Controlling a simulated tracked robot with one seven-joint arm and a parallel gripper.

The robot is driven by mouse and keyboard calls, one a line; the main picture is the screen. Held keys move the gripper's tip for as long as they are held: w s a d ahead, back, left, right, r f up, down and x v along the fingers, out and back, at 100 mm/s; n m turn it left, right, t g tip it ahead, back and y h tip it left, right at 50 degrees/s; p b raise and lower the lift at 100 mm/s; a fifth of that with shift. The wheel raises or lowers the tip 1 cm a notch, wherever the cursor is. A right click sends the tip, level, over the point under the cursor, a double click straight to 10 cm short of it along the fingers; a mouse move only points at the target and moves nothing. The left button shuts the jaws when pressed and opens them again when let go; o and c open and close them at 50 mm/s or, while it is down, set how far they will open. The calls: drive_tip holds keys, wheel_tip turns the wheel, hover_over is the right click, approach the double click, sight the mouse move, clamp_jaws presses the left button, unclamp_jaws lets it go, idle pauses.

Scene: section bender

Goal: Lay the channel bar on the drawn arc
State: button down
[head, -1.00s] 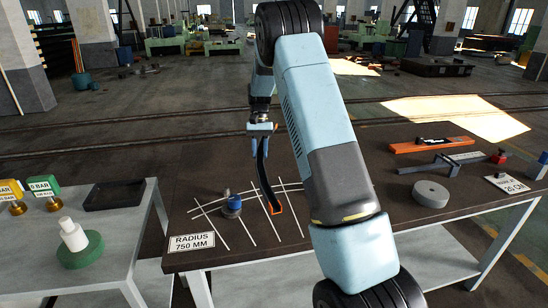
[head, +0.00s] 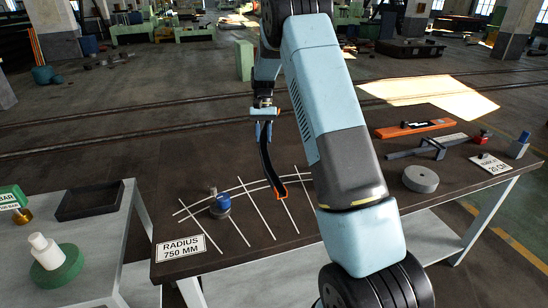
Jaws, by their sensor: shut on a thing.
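The channel bar (head: 266,160) is a dark, slightly curved strip with an orange-edged lower end. My gripper (head: 264,134) is shut on its upper part, and the bar hangs steeply down from it, tilted, not flat. Its orange end appears over the drawn arc; I cannot tell whether it touches the table. The drawn arc (head: 245,186) is a thin white curve on the dark table top (head: 330,232), crossed by several straight white lines. My arm hides part of the table right of the arc.
A RADIUS 750 MM sign (head: 181,246) lies at the front left. A grey disc (head: 420,178), a clamp-like tool (head: 430,149) and an orange bar (head: 415,129) lie at right. A side table (head: 105,232) stands left.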

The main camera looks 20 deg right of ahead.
drive_tip(key=shift+s+m, duration=0.5)
drive_tip(key=s+m+t+y, duration=0.3)
drive_tip(key=s+m+t, duration=0.1)
drive_tip(key=s+m, duration=0.8)
drive_tip(key=shift+s+f+m, duration=0.15)
drive_tip(key=shift+f+m, duration=0.2)
drive_tip(key=shift+m, duration=0.45)
drive_tip(key=shift+f, duration=2.95)
drive_tip(key=shift+f, duration=0.85)
drive_tip(key=c, duration=0.7)
unclamp_jaws()
drive_tip(key=shift+c, duration=0.2)
